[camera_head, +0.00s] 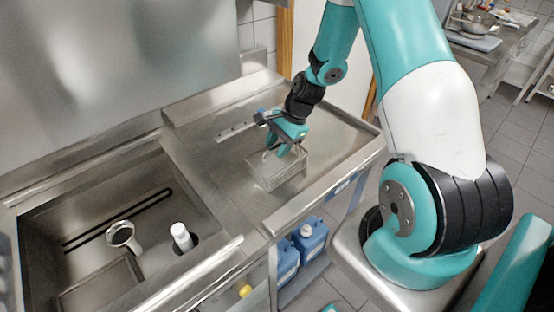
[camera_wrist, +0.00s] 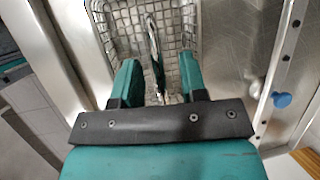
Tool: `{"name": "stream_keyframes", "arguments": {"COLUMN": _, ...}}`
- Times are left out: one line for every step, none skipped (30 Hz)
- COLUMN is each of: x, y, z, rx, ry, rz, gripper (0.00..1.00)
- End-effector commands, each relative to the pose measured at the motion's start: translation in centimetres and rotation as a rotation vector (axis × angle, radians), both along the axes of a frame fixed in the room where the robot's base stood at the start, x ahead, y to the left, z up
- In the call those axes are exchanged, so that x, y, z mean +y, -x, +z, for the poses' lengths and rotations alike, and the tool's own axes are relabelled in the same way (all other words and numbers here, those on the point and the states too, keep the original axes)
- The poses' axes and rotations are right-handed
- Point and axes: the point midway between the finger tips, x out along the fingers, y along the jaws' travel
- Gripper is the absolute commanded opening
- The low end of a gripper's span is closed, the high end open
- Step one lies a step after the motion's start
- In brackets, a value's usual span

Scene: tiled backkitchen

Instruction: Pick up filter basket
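The filter basket (camera_head: 275,178) is a rectangular wire-mesh basket standing on the steel worktop in the head view. In the wrist view the basket (camera_wrist: 118,30) lies below my gripper (camera_wrist: 160,68), and its upright metal handle (camera_wrist: 154,45) runs between the two teal fingers. The fingers are apart, one on each side of the handle, with gaps visible between them and it. In the head view my gripper (camera_head: 285,143) is low over the basket, and its fingers partly hide the handle.
The worktop (camera_head: 225,160) around the basket is mostly clear, with a raised front rim. To the left is a sink (camera_head: 90,205) holding a round white-rimmed item (camera_head: 122,236) and a white cylinder (camera_head: 181,237). Blue jugs (camera_head: 310,236) stand below the worktop.

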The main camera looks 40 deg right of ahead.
Motion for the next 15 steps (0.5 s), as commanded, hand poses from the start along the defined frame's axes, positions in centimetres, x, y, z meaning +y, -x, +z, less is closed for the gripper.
{"name": "stream_keyframes", "arguments": {"x": 0.18, "y": -0.06, "z": -0.26, "rx": 0.000, "ry": 0.000, "rz": 0.001, "gripper": 0.39}}
{"name": "stream_keyframes", "arguments": {"x": 0.24, "y": -0.09, "z": -0.42, "rx": 0.000, "ry": 0.000, "rz": 0.001, "gripper": 0.39}}
{"name": "stream_keyframes", "arguments": {"x": 0.28, "y": -0.11, "z": -0.57, "rx": 0.000, "ry": 0.000, "rz": 0.001, "gripper": 0.39}}
{"name": "stream_keyframes", "arguments": {"x": 0.29, "y": -0.12, "z": -0.62, "rx": 0.000, "ry": 0.000, "rz": 0.001, "gripper": 0.39}}
{"name": "stream_keyframes", "arguments": {"x": 0.29, "y": -0.11, "z": -0.65, "rx": 0.000, "ry": 0.000, "rz": 0.001, "gripper": 0.39}}
{"name": "stream_keyframes", "arguments": {"x": 0.27, "y": -0.13, "z": -0.65, "rx": -0.001, "ry": 0.001, "rz": 0.000, "gripper": 0.39}}
{"name": "stream_keyframes", "arguments": {"x": 0.27, "y": -0.12, "z": -0.65, "rx": -0.001, "ry": 0.001, "rz": 0.000, "gripper": 0.39}}
{"name": "stream_keyframes", "arguments": {"x": 0.27, "y": -0.12, "z": -0.65, "rx": -0.001, "ry": 0.001, "rz": -0.001, "gripper": 0.39}}
{"name": "stream_keyframes", "arguments": {"x": 0.27, "y": -0.12, "z": -0.64, "rx": -0.001, "ry": 0.001, "rz": -0.001, "gripper": 0.39}}
{"name": "stream_keyframes", "arguments": {"x": 0.27, "y": -0.12, "z": -0.64, "rx": -0.001, "ry": 0.001, "rz": -0.001, "gripper": 0.32}}
{"name": "stream_keyframes", "arguments": {"x": 0.26, "y": -0.12, "z": -0.63, "rx": -0.001, "ry": 0.001, "rz": -0.001, "gripper": 0.25}}
{"name": "stream_keyframes", "arguments": {"x": 0.26, "y": -0.12, "z": -0.63, "rx": -0.001, "ry": 0.001, "rz": -0.001, "gripper": 0.16}}
{"name": "stream_keyframes", "arguments": {"x": 0.26, "y": -0.12, "z": -0.63, "rx": -0.001, "ry": 0.001, "rz": -0.001, "gripper": 0.09}}
{"name": "stream_keyframes", "arguments": {"x": 0.26, "y": -0.12, "z": -0.62, "rx": -0.001, "ry": 0.001, "rz": -0.001, "gripper": 0.02}}
{"name": "stream_keyframes", "arguments": {"x": 0.26, "y": -0.12, "z": -0.62, "rx": -0.001, "ry": 0.001, "rz": -0.001, "gripper": 0.00}}
